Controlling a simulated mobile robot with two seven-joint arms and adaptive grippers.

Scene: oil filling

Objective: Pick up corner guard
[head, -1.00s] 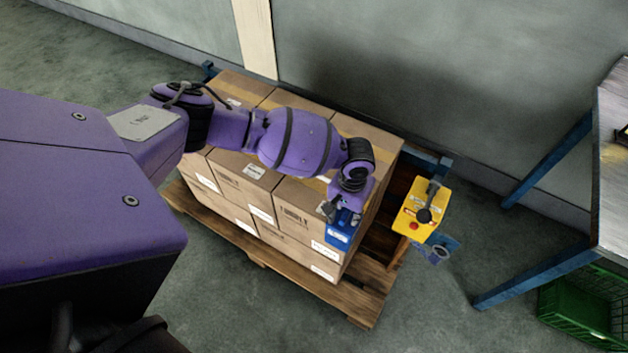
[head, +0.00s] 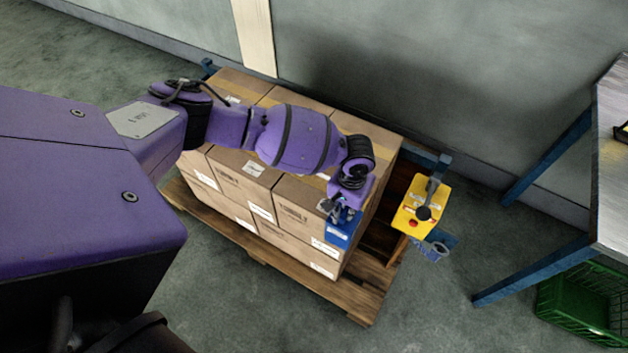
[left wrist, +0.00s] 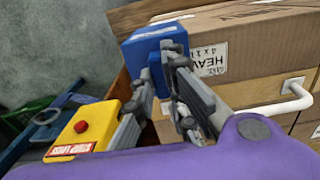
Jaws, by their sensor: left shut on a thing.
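The blue corner guard (head: 341,232) sits at the near right top corner of the stacked cartons. My left gripper (head: 342,213) is at it from above, with its fingers closed on a raised blue part. In the left wrist view the corner guard (left wrist: 160,45) lies against the carton's edge, and the fingers of my left gripper (left wrist: 163,92) reach to its raised part. I cannot tell any gap between guard and carton. My right gripper is not in view.
The cartons (head: 292,190) stand on a wooden pallet (head: 262,252). A yellow control box (head: 417,205) with a red button is close to the right of the gripper. A table (head: 612,160) with a green crate (head: 585,305) under it stands further right.

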